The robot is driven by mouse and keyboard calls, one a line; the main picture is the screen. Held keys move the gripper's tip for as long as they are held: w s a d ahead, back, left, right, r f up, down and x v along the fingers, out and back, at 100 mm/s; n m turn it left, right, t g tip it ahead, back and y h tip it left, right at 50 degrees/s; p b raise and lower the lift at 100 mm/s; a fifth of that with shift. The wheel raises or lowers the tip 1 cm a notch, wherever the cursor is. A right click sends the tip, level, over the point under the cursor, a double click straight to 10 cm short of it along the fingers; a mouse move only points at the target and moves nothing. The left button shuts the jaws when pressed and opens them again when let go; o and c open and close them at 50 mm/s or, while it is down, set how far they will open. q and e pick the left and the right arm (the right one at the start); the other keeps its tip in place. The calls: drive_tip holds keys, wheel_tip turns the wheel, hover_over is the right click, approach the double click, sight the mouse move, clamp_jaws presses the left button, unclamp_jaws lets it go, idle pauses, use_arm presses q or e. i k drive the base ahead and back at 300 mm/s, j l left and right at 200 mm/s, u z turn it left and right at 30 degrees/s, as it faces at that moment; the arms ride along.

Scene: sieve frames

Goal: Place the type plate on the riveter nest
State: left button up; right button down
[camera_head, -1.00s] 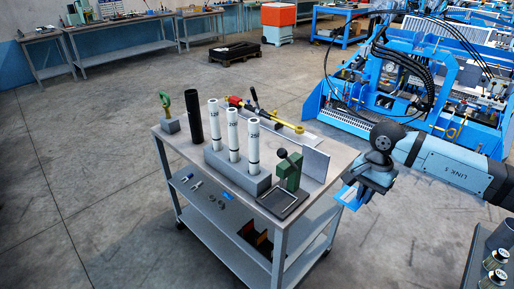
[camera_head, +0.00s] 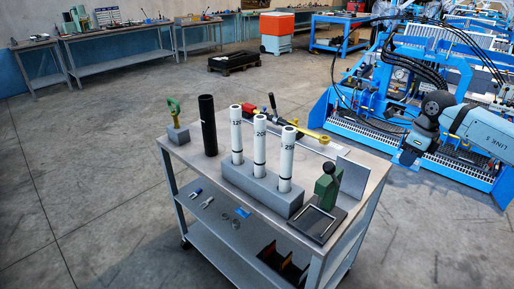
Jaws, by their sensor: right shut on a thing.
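The green riveter (camera_head: 327,187) stands at the right front corner of the grey cart top. Its nest, a dark base with a light rectangular frame (camera_head: 318,222), lies in front of it and looks empty. My right gripper (camera_head: 408,156) is off to the right of the cart, beyond its edge and above the floor. It is shut on a small blue plate (camera_head: 414,144), apparently the type plate, of which only a little shows. My left gripper is not in view.
A grey block (camera_head: 258,190) holds several white labelled tubes on the cart (camera_head: 208,173). A black tube (camera_head: 207,125), a green-handled tool (camera_head: 175,117) and an upright grey plate (camera_head: 352,178) also stand there. Blue machinery (camera_head: 375,125) is behind my right arm.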

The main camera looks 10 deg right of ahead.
sight(315, 220)
drive_tip(key=i+j, duration=0.55)
drive_tip(key=j, duration=0.15)
drive_tip(key=i+j, duration=0.6)
drive_tip(key=j, duration=0.15)
